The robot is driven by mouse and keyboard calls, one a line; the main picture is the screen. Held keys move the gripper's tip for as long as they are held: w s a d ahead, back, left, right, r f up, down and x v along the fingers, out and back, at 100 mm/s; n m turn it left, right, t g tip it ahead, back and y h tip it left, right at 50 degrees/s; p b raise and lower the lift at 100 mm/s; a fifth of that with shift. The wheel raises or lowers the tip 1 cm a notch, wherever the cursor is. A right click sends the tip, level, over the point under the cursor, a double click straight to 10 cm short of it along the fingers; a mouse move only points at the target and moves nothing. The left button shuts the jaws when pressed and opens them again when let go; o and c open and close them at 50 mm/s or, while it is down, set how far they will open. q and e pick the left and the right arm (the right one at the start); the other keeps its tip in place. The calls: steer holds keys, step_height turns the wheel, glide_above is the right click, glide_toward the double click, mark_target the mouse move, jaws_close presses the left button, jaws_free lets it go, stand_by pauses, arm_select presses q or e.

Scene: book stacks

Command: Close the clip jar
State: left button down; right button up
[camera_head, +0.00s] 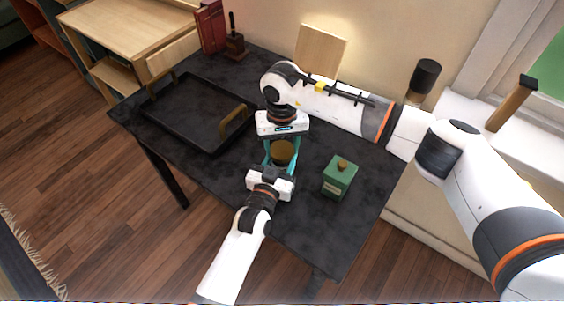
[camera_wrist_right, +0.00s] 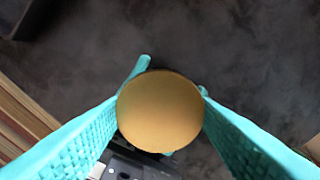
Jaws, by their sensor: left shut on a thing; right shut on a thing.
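The clip jar shows only as its round golden-brown lid (camera_head: 283,152), seen from above near the middle of the dark table; the body below is hidden. My right gripper (camera_head: 282,147) reaches down from the far side, its teal fingers on either side of the lid and shut on it. In the right wrist view the lid (camera_wrist_right: 160,111) fills the space between the fingers. My left gripper (camera_head: 279,168) comes in from the near side, low against the jar, and is shut on it; its grip is mostly hidden. Whether the lid is seated cannot be told.
A black tray (camera_head: 172,122) with wooden handles lies on the table's left. A green canister (camera_head: 339,178) stands close right of the grippers. A dark brown object (camera_head: 234,46) and red books (camera_head: 210,27) stand at the back. The table's near right corner is clear.

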steer(key=m, duration=0.5)
steer(key=shift+m, duration=0.4)
steer(key=m, duration=0.4)
steer(key=shift+m, duration=0.3)
steer(key=m, duration=0.6)
steer(key=shift+m, duration=0.4)
steer(key=m, duration=0.4)
steer(key=shift+m, duration=0.3)
steer(key=m, duration=0.6)
steer(key=shift+m, duration=0.4)
steer(key=m, duration=0.4)
steer(key=shift+m, duration=0.4)
steer(key=m, duration=0.4)
steer(key=shift+f+m, duration=0.1)
steer(key=shift+m, duration=0.2)
steer(key=m, duration=0.4)
steer(key=shift+m, duration=0.4)
steer(key=o, duration=1.1)
